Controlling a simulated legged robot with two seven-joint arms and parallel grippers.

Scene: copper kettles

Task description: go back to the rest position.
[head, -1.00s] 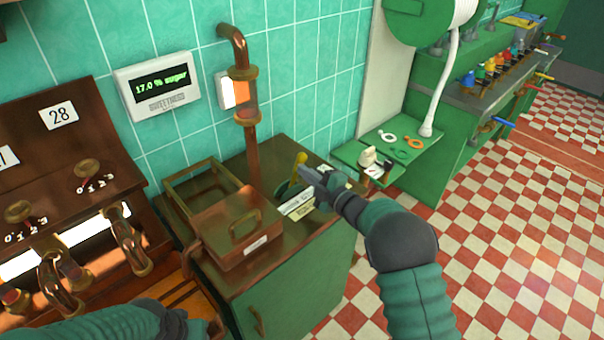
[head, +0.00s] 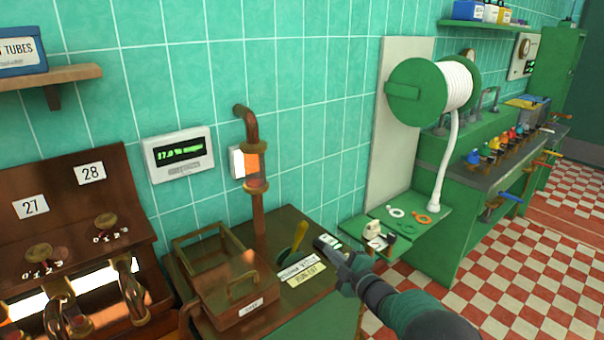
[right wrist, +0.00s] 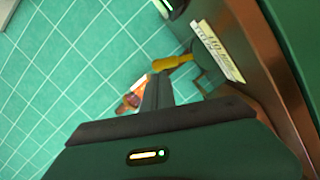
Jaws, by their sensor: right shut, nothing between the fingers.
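My right gripper (head: 345,264) is at the lower middle of the head view, over the right edge of the green cabinet (head: 325,322). It is empty, and its dark fingers are together in the right wrist view (right wrist: 157,92). A yellow-handled lever (head: 300,234) stands on the cabinet top to the left of the gripper, apart from it. The yellow handle also shows just beyond the fingers in the right wrist view (right wrist: 172,62). My left gripper is in neither view.
A lidded copper box (head: 228,290) and a copper pipe (head: 257,210) stand left of the lever. A numbered copper panel (head: 60,225) is at the left. A small green shelf (head: 437,222) with rings is beyond the gripper. Checkered floor (head: 515,290) is open at right.

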